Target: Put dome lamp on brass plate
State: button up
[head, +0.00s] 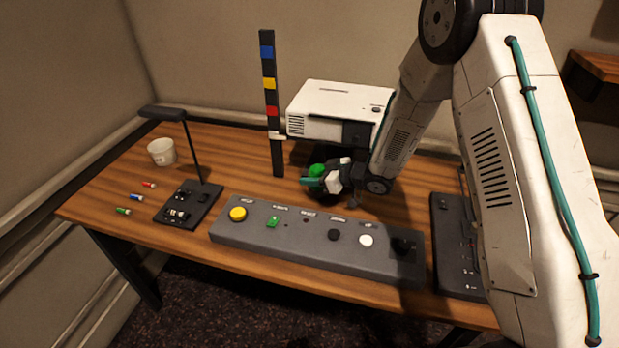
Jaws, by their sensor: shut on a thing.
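A small green dome, which looks like the dome lamp (317,170), is at the back middle of the desk in the head view, in front of the white machine. My gripper (314,182), with teal fingertips, is at the dome lamp and shut on it. The gripper hides part of the lamp, and I cannot tell whether the lamp touches the desk. I cannot make out a brass plate in this view.
A grey control panel (310,242) with several buttons runs along the front. The white machine (338,103) and a tall striped post (269,100) stand behind. A desk lamp (188,150), white cup (162,152) and small coloured cylinders (136,197) are at left. A dark panel (455,240) lies at right.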

jog(key=shift+w+a+f, duration=0.5)
jog(key=shift+a+f, duration=0.15)
jog(key=shift+f, duration=0.1)
jog(key=shift+f, duration=0.15)
jog(key=o, duration=1.1)
jog(key=shift+c, duration=0.2)
jog(key=shift+o, duration=0.3)
